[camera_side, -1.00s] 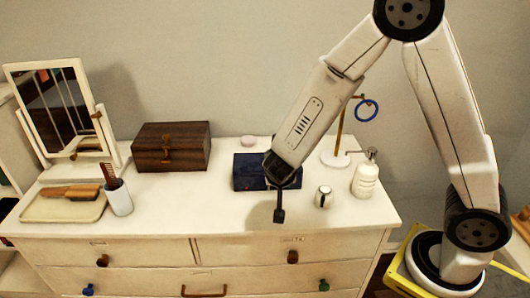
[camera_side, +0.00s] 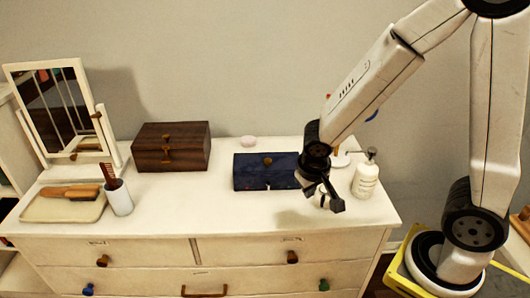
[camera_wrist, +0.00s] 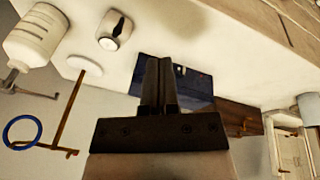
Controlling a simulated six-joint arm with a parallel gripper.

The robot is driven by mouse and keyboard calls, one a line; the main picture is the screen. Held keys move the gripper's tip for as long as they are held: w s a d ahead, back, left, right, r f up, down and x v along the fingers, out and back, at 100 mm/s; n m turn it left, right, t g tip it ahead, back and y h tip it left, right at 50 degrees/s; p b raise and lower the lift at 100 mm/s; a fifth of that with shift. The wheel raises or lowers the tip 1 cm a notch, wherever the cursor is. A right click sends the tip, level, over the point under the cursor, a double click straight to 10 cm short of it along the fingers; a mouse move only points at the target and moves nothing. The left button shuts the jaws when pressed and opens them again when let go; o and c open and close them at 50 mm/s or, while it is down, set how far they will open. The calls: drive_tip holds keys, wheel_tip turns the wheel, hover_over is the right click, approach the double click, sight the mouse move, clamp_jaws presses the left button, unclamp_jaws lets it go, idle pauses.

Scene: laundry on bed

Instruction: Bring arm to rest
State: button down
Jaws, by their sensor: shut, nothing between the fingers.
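My gripper (camera_side: 332,204) hangs above the right part of the white dresser top, in front of the dark blue box (camera_side: 262,172). It is shut and empty. In the wrist view, the fingers of my gripper (camera_wrist: 158,62) are together, and the blue box (camera_wrist: 192,84) shows behind them. My arm reaches in from the right and hides most of the jewellery stand in the side view.
A white pump bottle (camera_side: 366,180) stands right of my gripper. A small metal-and-white cup (camera_wrist: 115,30) and a stand with a blue ring (camera_wrist: 22,130) are close by. A wooden box (camera_side: 172,148), mirror (camera_side: 50,108) and brush tray (camera_side: 50,206) sit left. The front middle top is clear.

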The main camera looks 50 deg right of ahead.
drive_tip(key=shift+s+a+r+n+t+y, duration=0.25)
drive_tip(key=shift+s+a+r+n+y, duration=0.25)
drive_tip(key=shift+n, duration=0.4)
drive_tip(key=shift+s+a+r+n+t+y, duration=0.3)
drive_tip(key=shift+s+r+n+y, duration=0.35)
drive_tip(key=shift+n, duration=0.25)
